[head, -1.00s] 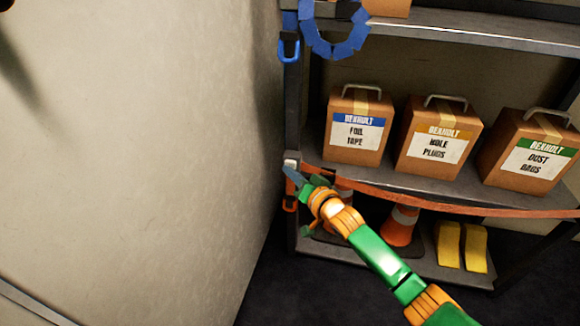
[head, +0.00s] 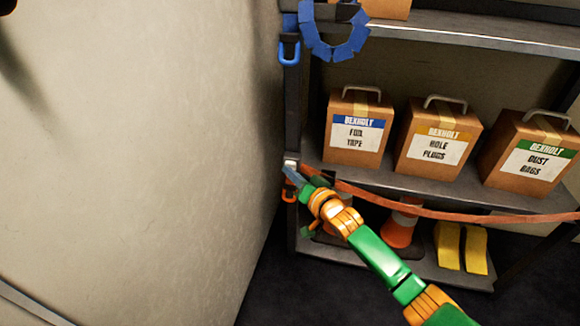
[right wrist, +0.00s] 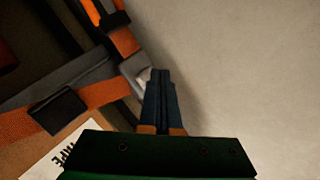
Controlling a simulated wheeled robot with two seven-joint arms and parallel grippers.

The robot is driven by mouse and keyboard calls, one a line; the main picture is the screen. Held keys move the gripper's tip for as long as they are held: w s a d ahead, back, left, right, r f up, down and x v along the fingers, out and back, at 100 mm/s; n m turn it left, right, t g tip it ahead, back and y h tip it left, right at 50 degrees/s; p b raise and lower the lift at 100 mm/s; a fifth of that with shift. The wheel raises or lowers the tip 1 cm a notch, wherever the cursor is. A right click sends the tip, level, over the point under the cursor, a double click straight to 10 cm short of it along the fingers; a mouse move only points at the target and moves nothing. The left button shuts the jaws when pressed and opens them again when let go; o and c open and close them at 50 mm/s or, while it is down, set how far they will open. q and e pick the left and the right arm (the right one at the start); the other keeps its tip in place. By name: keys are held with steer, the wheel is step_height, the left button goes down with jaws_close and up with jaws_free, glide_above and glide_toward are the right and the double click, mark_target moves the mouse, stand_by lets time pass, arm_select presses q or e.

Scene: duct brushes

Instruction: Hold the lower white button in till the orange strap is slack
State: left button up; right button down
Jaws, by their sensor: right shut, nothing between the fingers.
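The white button (head: 291,164) sits on the shelf's left front post, at the left end of the orange strap (head: 450,214). The strap hangs in a downward curve across the front of the shelf below the boxes. My right gripper (head: 290,172) is shut and empty, its fingertips up against the button. In the right wrist view, the shut fingertips (right wrist: 160,72) overlap the edge of the white button (right wrist: 144,78), partly hiding it. The orange strap (right wrist: 95,95) with a dark buckle shows left of them. My left gripper is not in view.
Three boxes, foil tape (head: 357,130), hole plugs (head: 436,140) and dust bags (head: 530,155), stand on the shelf (head: 420,185). A blue buckle (head: 289,52) hangs higher on the post. An orange cone (head: 399,232) and yellow blocks (head: 461,247) are below. A wall (head: 140,150) fills the left.

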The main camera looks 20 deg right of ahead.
steer(key=shift+s+a+p, duration=0.4)
steer(key=shift+s+p, duration=0.1)
steer(key=shift+s, duration=0.1)
steer(key=s+a+p, duration=0.2)
steer(key=s+p, duration=0.2)
steer(key=shift+s+a, duration=0.1)
steer(key=shift+a, duration=0.3)
